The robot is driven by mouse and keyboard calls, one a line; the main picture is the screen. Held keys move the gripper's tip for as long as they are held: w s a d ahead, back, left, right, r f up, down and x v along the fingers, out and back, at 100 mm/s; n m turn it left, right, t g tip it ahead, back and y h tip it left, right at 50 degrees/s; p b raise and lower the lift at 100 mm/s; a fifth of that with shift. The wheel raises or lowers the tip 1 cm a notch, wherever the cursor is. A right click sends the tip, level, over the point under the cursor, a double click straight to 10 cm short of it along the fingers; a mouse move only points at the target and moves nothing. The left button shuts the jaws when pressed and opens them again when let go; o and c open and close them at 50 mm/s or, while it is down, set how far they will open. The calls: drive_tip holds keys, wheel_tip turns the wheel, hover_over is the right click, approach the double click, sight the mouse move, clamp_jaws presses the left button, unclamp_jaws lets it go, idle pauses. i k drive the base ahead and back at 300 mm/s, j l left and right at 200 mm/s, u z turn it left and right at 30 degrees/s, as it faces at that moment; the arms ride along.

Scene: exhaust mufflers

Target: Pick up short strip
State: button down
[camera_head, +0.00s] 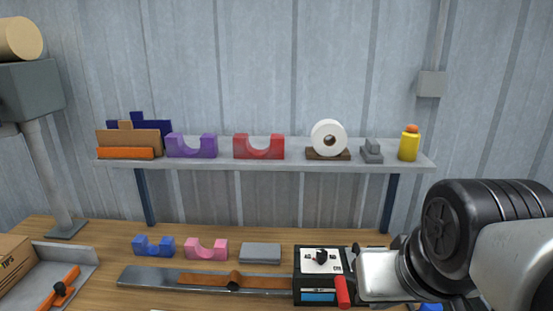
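No single thing is plainly the short strip. A flat brown-orange strip (205,279) lies on a long grey metal bar on the bench, with a dark knob near its right part. A short orange strip (56,291), also with a dark knob, lies slanted in the grey tray at the lower left. My gripper (372,275) shows at the lower right as a silver-grey body beside a black box, well right of both strips. Its fingers cannot be made out, so I cannot tell whether it is open or holds anything.
The black box (311,282) has a dial and red lever. Blue (153,246) and pink (206,249) cradles and a grey block (260,253) stand behind the metal bar (145,276). A loaded shelf (285,165) spans above. A grey post (46,180) stands at left.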

sight(247, 282)
drive_tip(key=k+j, duration=0.2)
drive_tip(key=j, duration=0.15)
drive_tip(key=k+j, duration=0.4)
drive_tip(key=j, duration=0.25)
drive_tip(key=k+j+u, duration=0.2)
drive_tip(key=j+u, duration=0.15)
drive_tip(key=j, duration=0.15)
drive_tip(key=k+j+u, duration=0.2)
drive_tip(key=j+u, duration=0.1)
drive_tip(key=u, duration=0.85)
drive_tip(key=l+z, duration=0.1)
drive_tip(key=z, duration=1.4)
drive_tip(key=i+l, duration=0.35)
drive_tip(key=i, duration=0.15)
drive_tip(key=i+l, duration=0.35)
drive_tip(key=i, duration=0.1)
